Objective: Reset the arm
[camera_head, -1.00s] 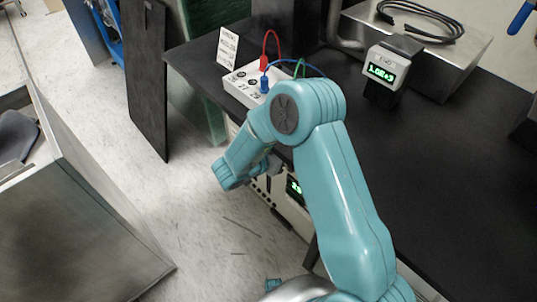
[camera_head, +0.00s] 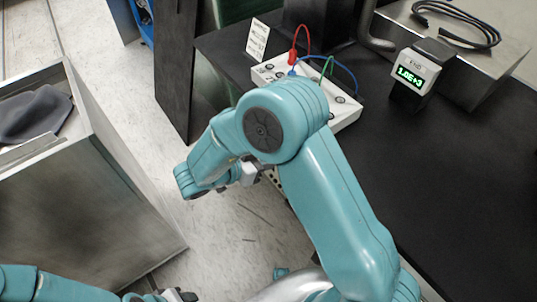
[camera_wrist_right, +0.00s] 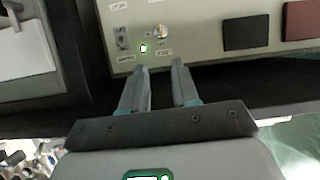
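My right arm, teal, reaches across the middle of the head view, bent at the elbow. Its gripper (camera_head: 252,174) shows small and partly hidden behind the forearm. In the right wrist view, the two fingers of my right gripper (camera_wrist_right: 160,70) stand apart with nothing between them.
A black bench (camera_head: 440,190) carries a white terminal box (camera_head: 345,113) with coloured leads, a small sign (camera_head: 258,40) and a gauge with green digits (camera_head: 411,75). A metal box (camera_head: 480,75) with a black hose stands behind. An open metal bin (camera_head: 90,205) stands left.

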